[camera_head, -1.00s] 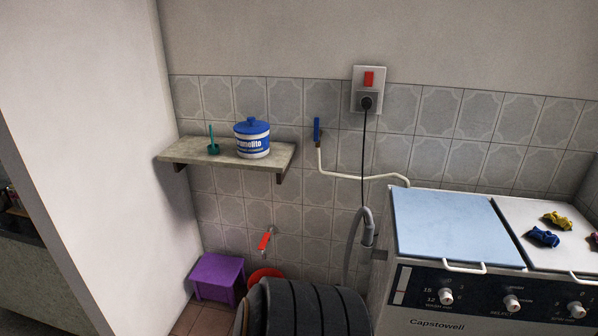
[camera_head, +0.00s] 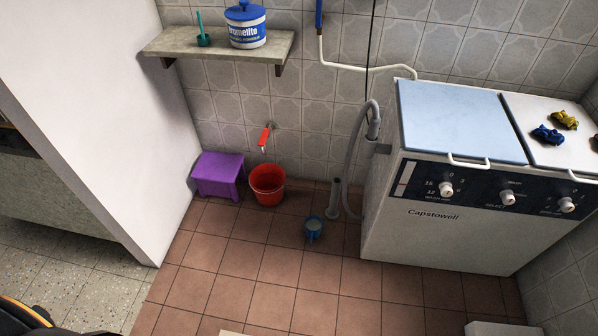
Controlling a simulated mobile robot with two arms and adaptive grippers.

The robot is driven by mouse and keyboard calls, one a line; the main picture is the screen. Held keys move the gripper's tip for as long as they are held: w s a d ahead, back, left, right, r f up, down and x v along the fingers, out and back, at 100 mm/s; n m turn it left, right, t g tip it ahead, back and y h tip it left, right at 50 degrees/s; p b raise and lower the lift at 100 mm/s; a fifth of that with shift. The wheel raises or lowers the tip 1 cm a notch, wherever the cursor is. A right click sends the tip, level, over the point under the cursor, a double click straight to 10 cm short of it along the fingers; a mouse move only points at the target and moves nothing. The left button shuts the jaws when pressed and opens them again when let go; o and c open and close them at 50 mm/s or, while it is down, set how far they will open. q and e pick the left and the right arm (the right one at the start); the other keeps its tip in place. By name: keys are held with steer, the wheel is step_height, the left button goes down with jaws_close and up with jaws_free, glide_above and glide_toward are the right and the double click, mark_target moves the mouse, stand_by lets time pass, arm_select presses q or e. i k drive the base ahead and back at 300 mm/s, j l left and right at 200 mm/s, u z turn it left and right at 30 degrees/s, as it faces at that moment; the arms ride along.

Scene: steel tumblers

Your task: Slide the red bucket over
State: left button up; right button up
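The red bucket (camera_head: 267,186) stands upright on the brown tiled floor by the back wall, below a red-handled tap (camera_head: 265,138). It is just right of a purple stool (camera_head: 217,175). Its open top faces up, and nothing covers it in this view. Neither of my grippers is in view. A dark shape with a yellow edge shows at the bottom left corner, too little to tell what it is.
A blue mug (camera_head: 313,228) sits on the floor right of the bucket, near a grey drain pipe (camera_head: 334,198). The washing machine (camera_head: 440,220) stands at the right. A shelf (camera_head: 215,42) juts from the wall above. The tiled floor in front of the bucket is clear.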

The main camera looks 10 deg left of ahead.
mark_target(267, 181)
steer(key=u, duration=0.7)
steer(key=i+j+z, duration=0.1)
steer(key=i, duration=0.3)
steer(key=j, duration=0.1)
